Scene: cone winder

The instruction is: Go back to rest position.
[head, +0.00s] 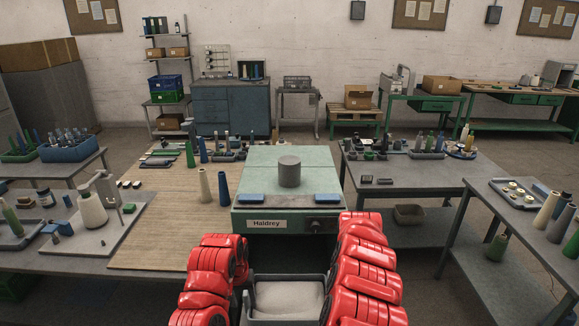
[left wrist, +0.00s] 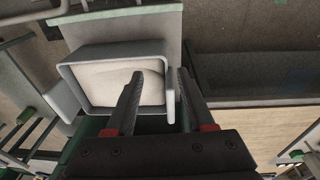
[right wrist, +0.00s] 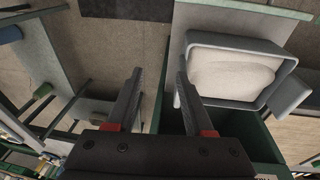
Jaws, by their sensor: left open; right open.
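My left gripper (left wrist: 159,74) is open in the left wrist view, with nothing between its fingers. Behind the fingers is a grey bin (left wrist: 80,92) with pale contents. My right gripper (right wrist: 159,74) is open and empty in the right wrist view, with the same bin (right wrist: 230,43) beyond it to the right. In the head view my two red arms are folded at the bottom, either side of the bin (head: 285,318). I cannot make out the fingers there.
A green Haldrey machine (head: 262,185) with a grey cylinder (head: 289,171) on top stands ahead. Left of it, a cream cone (head: 205,186) and a blue cone (head: 223,188) stand on a wooden mat (head: 155,235). Tables flank both sides; floor (head: 415,285) shows at right.

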